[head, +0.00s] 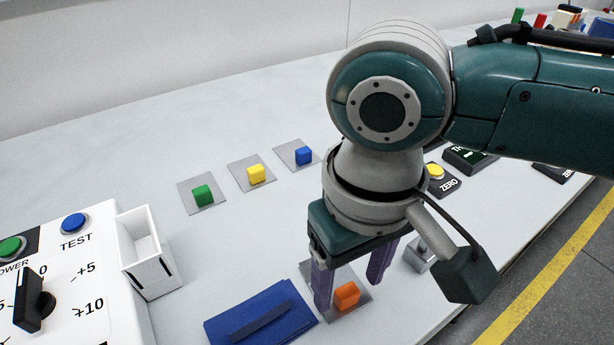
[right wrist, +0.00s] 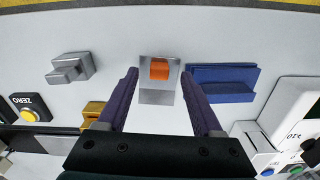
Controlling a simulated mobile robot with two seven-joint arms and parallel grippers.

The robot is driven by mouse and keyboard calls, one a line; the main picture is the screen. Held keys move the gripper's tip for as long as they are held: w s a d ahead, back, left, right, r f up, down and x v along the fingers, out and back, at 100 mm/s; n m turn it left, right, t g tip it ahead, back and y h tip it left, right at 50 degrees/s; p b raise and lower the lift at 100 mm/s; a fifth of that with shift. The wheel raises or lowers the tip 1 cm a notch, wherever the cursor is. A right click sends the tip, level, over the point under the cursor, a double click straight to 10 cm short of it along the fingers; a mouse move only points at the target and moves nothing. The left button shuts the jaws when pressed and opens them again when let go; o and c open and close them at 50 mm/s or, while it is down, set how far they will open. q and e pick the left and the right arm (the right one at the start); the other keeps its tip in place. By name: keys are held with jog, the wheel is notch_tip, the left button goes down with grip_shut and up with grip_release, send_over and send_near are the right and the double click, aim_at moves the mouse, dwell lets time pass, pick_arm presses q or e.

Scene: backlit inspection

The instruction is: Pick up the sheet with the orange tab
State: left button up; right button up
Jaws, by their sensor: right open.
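The sheet with the orange tab is a small grey plate (right wrist: 160,97) lying on the white table, with an orange block-like tab (right wrist: 159,69) on it. In the head view the orange tab (head: 347,296) shows just right of my gripper's near finger, and the sheet is partly hidden by the fingers. My right gripper (head: 352,282) is open and empty, pointing down over the sheet. In the right wrist view its purple fingers (right wrist: 163,100) stand on either side of the sheet, apart from the tab. My left gripper is in neither view.
Sheets with green (head: 203,195), yellow (head: 255,174) and blue (head: 304,156) tabs lie farther back. A blue folder-like holder (head: 262,314) lies left of the orange-tab sheet. A metal block (head: 420,254) stands to its right. A white open box (head: 146,252) adjoins the control panel (head: 90,285).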

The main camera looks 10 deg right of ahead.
notch_tip(320, 180, down, 2)
jog(key=shift+c, duration=0.3)
grip_shut()
dwell(0.3)
